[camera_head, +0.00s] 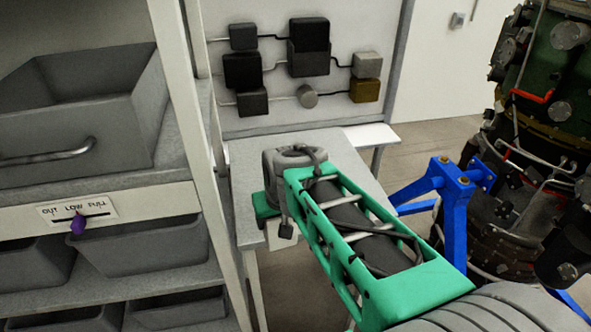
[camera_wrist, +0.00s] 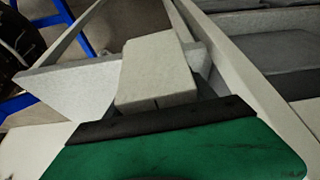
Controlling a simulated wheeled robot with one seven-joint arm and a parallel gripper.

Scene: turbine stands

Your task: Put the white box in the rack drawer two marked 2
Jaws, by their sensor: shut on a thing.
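The white box (camera_wrist: 158,68) shows in the wrist view, just beyond the dark front edge of my gripper (camera_wrist: 158,108). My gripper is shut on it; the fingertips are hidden. In the head view, the green end of my arm (camera_head: 265,206) is at the front left corner of the workbench, beside the rack post. A small pale patch below it may be the box, but I cannot be sure. The rack (camera_head: 178,150) stands at the left with grey drawers. An upper drawer (camera_head: 80,118) has a metal handle. I can read no number 2 on any drawer.
A workbench (camera_head: 245,165) stands under a wall panel with dark boxes (camera_head: 309,62). A blue stand (camera_head: 452,205) and a turbine (camera_head: 545,120) are at the right. Some floor (camera_head: 440,140) is clear behind the blue stand.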

